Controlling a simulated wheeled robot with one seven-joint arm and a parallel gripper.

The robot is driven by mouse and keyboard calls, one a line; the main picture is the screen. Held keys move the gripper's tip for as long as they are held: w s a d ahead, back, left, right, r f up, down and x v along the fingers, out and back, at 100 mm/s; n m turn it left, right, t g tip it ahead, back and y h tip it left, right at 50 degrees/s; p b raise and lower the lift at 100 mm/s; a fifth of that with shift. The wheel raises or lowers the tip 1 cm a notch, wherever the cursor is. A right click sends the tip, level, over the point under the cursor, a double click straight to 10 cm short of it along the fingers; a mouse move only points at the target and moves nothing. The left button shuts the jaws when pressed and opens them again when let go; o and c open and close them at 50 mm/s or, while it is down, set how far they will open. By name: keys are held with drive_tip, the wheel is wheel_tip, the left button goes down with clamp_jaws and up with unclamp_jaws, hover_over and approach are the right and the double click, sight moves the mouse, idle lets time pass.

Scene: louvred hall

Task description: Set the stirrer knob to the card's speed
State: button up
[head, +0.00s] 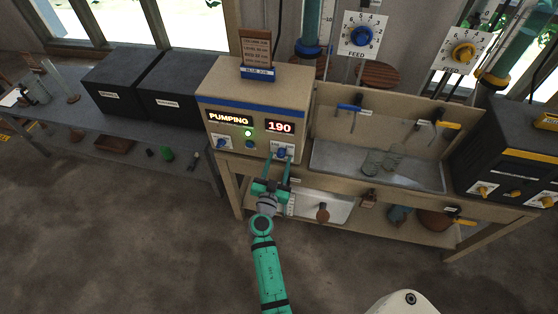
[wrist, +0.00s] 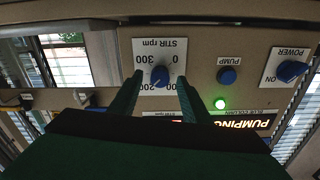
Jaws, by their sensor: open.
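The blue stirrer knob (head: 281,153) sits low on the right of the beige control box (head: 232,95). In the wrist view, which is upside down, the knob (wrist: 160,76) is on a white dial plate (wrist: 160,52) marked "STIR rpm" with 0, 200 and 300 readable. Its pointer setting is unclear. The display (head: 280,127) reads 190. A brown card (head: 256,48) stands on the box in a blue holder marked "BLUE JOB"; its small lines are not surely legible. My gripper (head: 279,168) is open, its fingers on either side of the knob; contact cannot be told.
The box also has a PUMP button (wrist: 227,75), a POWER knob (wrist: 291,71), a lit green lamp (head: 248,133) and a "PUMPING" display (head: 229,118). A metal sink (head: 335,178) is to the right, black boxes (head: 122,83) to the left. Open floor lies in front.

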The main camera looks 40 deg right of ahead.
drive_tip(key=v, duration=0.9)
drive_tip(key=shift+s+a, duration=0.2)
drive_tip(key=shift+s, duration=0.05)
